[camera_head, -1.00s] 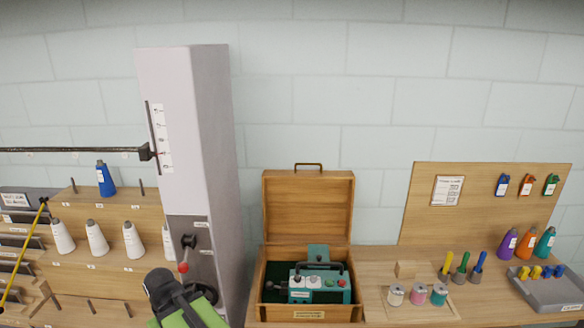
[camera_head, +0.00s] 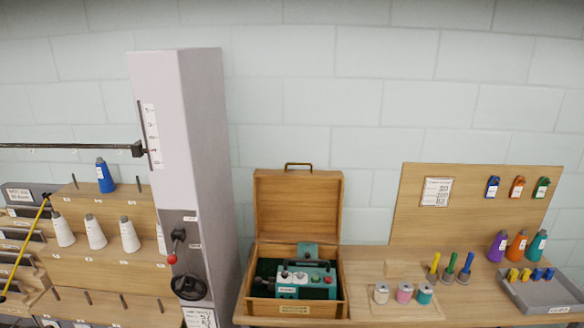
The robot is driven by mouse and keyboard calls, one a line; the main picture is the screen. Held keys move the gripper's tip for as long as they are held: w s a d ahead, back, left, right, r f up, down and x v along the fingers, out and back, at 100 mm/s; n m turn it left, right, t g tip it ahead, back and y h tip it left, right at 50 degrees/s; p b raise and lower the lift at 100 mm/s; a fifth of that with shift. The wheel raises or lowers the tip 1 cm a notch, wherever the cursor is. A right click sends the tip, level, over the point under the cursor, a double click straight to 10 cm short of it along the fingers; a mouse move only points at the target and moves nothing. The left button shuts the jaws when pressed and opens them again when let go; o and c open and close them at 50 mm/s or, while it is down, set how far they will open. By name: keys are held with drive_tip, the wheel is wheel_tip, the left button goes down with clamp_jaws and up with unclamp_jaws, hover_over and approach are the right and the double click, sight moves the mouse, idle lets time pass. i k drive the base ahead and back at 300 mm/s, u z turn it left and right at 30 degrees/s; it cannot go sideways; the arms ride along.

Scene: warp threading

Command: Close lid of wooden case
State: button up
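The wooden case (camera_head: 294,310) stands on the wooden bench right of the grey column. Its lid (camera_head: 298,206) is open and stands upright at the back, with a dark handle (camera_head: 298,165) on its top edge. A teal device (camera_head: 306,281) with knobs and a dark handle sits inside on a dark green lining. My gripper is not in view.
The tall grey column (camera_head: 182,130) with a red-knobbed crank and black handwheel rises just left of the case. Right of the case are spools (camera_head: 404,292), a pegboard panel (camera_head: 470,210), colored cones and a grey tray (camera_head: 545,292). White cones stand on the left rack.

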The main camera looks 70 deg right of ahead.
sight(291, 206)
drive_tip(key=u, duration=0.1)
drive_tip(key=k, duration=1.35)
drive_tip(key=z, duration=0.65)
drive_tip(key=i, duration=0.75)
